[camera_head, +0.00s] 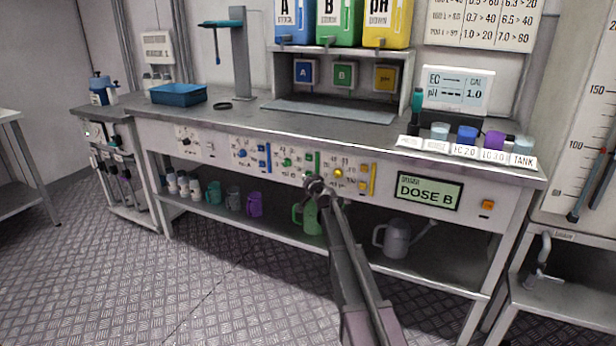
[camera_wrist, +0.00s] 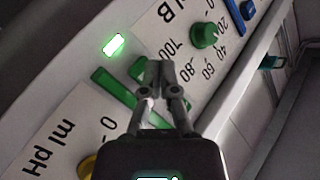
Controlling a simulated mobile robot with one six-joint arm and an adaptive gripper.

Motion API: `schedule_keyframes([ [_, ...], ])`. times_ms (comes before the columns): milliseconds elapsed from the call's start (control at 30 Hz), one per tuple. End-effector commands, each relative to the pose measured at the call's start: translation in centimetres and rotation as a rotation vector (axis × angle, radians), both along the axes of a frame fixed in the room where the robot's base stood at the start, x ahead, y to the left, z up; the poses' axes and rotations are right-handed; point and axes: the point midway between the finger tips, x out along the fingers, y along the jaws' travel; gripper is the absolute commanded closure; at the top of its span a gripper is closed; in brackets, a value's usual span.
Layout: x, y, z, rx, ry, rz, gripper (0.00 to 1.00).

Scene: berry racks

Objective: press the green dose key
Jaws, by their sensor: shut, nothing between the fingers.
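The green dose key (camera_wrist: 137,68) is on the panel face in the wrist view, partly hidden behind my fingertips. My gripper (camera_wrist: 160,70) is shut and empty, its tips at the key's edge; I cannot tell whether they touch it. A longer green bar (camera_wrist: 113,87) lies beside the key, and a green knob (camera_wrist: 203,37) with a number scale is on its other side. A small green lamp (camera_wrist: 113,44) is lit. In the head view my gripper (camera_head: 316,187) is at the panel, just below the green bar (camera_head: 317,162). The display (camera_head: 429,190) reads "DOSE B".
The panel also bears a blue bar (camera_head: 268,157), a yellow bar (camera_head: 373,180) and an orange button (camera_head: 487,205). Labelled cups stand along the bench's right edge. A green jug (camera_head: 307,217) and a grey jug (camera_head: 396,238) stand on the shelf below.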

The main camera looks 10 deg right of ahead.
Motion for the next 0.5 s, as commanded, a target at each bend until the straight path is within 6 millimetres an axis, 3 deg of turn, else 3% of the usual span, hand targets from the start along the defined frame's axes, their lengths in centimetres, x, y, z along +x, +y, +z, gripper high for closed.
schedule_keyframes([
  [500,-1.6,1.2,0.0,-0.001,0.0,0.002,1.0],
])
